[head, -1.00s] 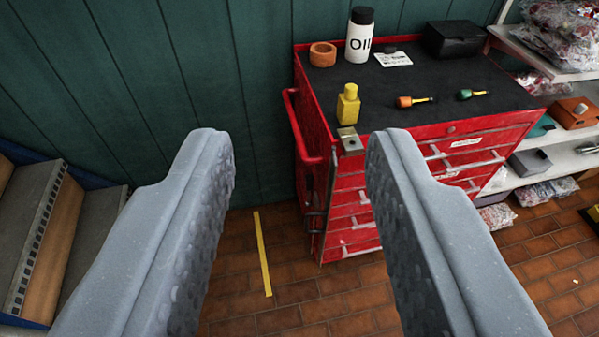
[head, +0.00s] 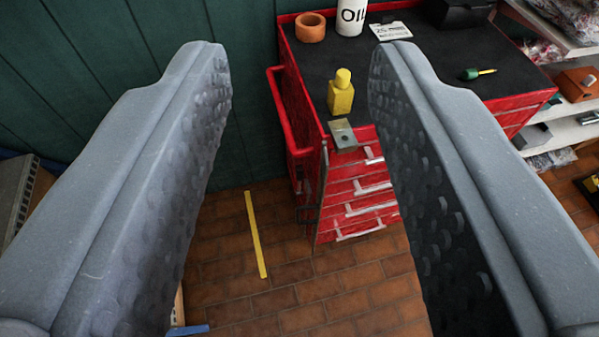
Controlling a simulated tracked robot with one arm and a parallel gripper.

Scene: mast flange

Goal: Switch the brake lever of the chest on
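The red tool chest (head: 300,110) stands against the green wall, with a dark top and drawers with pale handles. A small grey metal plate with a hole (head: 343,135) juts from its near left top corner. A thin grey upright rod (head: 322,190) runs down the corner edge below the plate. I cannot tell for sure which of these is the brake lever or how it is set. My gripper (head: 300,52) is open and empty, its two grey fingers spread wide in front of the chest. The right finger hides part of the chest's top and drawers.
On the chest top stand a yellow bottle (head: 341,95), an orange ring (head: 310,28), a white oil bottle (head: 351,15) and a green-handled tool (head: 471,74). A red side handle (head: 278,110) sticks out left. A yellow strip (head: 256,235) marks open brick floor.

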